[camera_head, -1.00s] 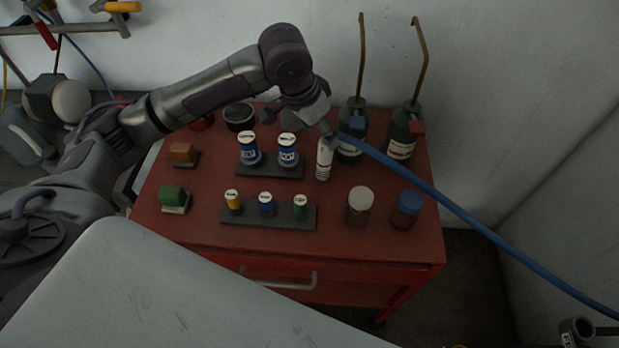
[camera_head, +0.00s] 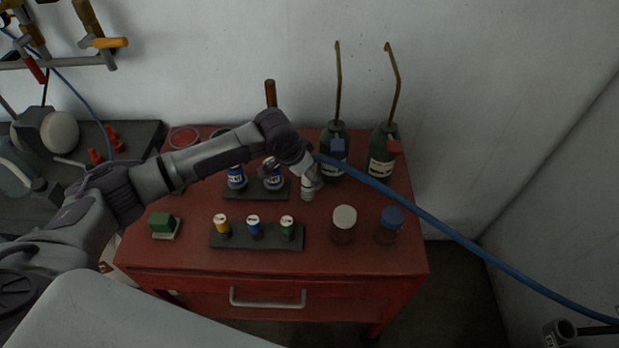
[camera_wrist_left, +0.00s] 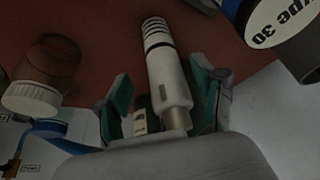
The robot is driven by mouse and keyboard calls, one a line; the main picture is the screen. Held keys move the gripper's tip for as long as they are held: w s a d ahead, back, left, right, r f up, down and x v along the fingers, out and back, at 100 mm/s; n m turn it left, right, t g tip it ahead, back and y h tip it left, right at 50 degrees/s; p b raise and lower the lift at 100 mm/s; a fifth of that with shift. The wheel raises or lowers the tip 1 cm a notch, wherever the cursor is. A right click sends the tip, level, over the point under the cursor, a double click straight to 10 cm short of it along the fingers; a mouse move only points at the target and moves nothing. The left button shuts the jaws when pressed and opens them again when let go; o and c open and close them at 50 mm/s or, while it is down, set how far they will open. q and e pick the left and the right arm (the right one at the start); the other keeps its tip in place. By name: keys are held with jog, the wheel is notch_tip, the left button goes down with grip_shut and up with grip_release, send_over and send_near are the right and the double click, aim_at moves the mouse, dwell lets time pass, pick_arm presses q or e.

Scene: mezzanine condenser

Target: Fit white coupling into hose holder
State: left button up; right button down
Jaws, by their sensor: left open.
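The white coupling (camera_head: 308,190) stands roughly upright over the red cabinet top, at the end of a blue hose (camera_head: 420,213). In the left wrist view the white coupling (camera_wrist_left: 163,62) has black rings at its far end and a metal collar near me. My left gripper (camera_head: 304,174) is at its upper part. In the wrist view the fingers of the left gripper (camera_wrist_left: 165,96) are open, one on each side of the coupling, with gaps visible. A grey tubular fitting (camera_head: 560,333) at the lower right may be the hose holder; it is partly cut off. My right gripper is out of view.
Two dark bottles with brass spouts (camera_head: 383,152) stand behind the coupling. A rack of small vials (camera_head: 256,237) and two capped jars (camera_head: 344,224) stand in front. The floor right of the cabinet is clear.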

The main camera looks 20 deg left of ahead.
aim_at(308, 190)
pick_arm(q)
jog(key=shift+x, duration=1.45)
jog(key=shift+r, duration=0.1)
grip_shut()
